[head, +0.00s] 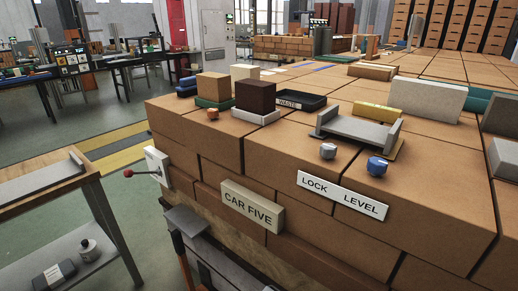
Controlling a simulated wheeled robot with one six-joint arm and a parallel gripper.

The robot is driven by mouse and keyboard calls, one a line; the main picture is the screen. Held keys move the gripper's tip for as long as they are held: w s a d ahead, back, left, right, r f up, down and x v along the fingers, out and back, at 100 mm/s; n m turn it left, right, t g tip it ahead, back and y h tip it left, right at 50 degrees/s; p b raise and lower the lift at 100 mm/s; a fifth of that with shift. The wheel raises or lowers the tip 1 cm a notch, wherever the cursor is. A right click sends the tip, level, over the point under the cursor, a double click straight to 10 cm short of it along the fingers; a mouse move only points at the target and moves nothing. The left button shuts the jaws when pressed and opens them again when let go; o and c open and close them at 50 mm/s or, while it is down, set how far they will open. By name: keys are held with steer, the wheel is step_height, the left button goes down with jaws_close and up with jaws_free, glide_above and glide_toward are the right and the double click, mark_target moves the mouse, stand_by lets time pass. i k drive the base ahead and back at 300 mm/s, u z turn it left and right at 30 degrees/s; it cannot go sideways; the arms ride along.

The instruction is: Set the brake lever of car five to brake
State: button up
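The brake lever (140,173) is a thin dark rod with a red ball knob, in the head view at left of centre. It sticks out to the left, roughly level, from a white plate (157,161) on the left side of the brick-stacked car. No brake marking on the plate can be read. A pale sign reading CAR FIVE (250,204) is on the car's front face, right of the lever. My gripper is not in view.
A LOCK LEVEL sign (342,194) sits below a grey knob (328,151) and a blue knob (377,166). Loose bricks and a black WASTE tray (285,104) lie on top. A wooden-topped bench (40,182) stands at left. Between bench and car is a gap of floor.

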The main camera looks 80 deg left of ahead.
mark_target(127, 173)
steer(key=u, duration=3.7)
steer(key=i, duration=1.1)
steer(key=z, duration=0.5)
